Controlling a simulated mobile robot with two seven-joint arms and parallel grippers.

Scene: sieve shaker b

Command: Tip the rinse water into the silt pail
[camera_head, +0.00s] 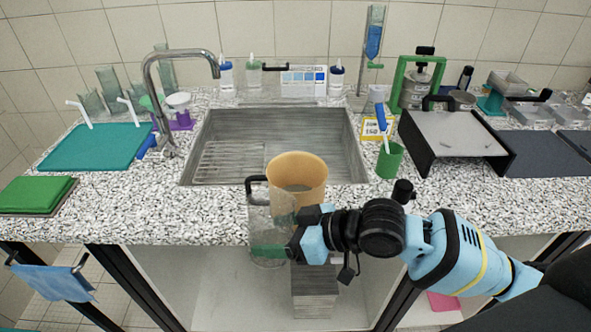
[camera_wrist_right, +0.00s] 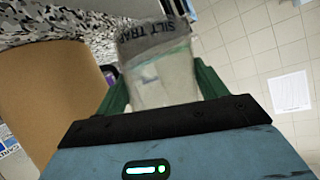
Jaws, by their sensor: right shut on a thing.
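A clear jug with a black handle (camera_head: 262,205) is in front of the counter's front edge, roughly upright. My right gripper (camera_head: 270,248) is shut on it; its green fingers (camera_wrist_right: 165,90) flank the clear jug (camera_wrist_right: 160,75) in the wrist view. I cannot make out the water level. Dark letters "SILT TRA" show at the jug; I cannot tell if they are on it or seen through it. A tan pail (camera_head: 297,170) stands open-topped just behind the jug, its lower part partly hidden. It also fills the left of the wrist view (camera_wrist_right: 50,100). My left gripper is not in view.
The sink (camera_head: 290,140) with its tap (camera_head: 180,60) lies behind the pail. A green cup (camera_head: 390,160) and a black-sided tray (camera_head: 455,135) stand to the right. A teal mat (camera_head: 95,150) and green board (camera_head: 35,193) lie left. The front counter left of the pail is clear.

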